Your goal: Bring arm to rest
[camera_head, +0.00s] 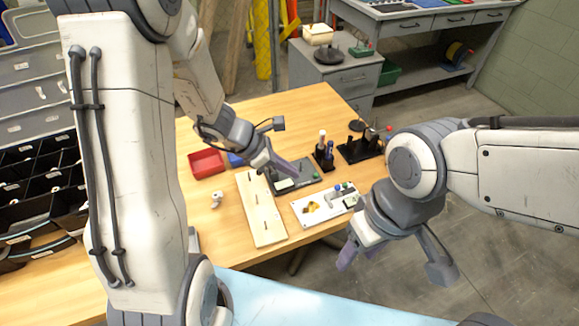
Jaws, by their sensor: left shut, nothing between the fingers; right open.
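My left gripper (287,167) is over the far half of the wooden table, its fingers together and empty. It is just above a dark grey fixture (305,178); I cannot tell whether it touches it. My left arm comes down from the top left and hides part of the table. My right gripper (360,254) is off the table's near right edge, pointing down with its purple-grey fingers apart and nothing between them. The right arm comes in from the right.
A light wooden board (259,210) and a white plate with a yellow part (317,206) lie on the table. A red bin (206,164), a black tool holder (360,150) and a small white fitting (216,200) stand nearby. Grey floor (490,260) is open at right.

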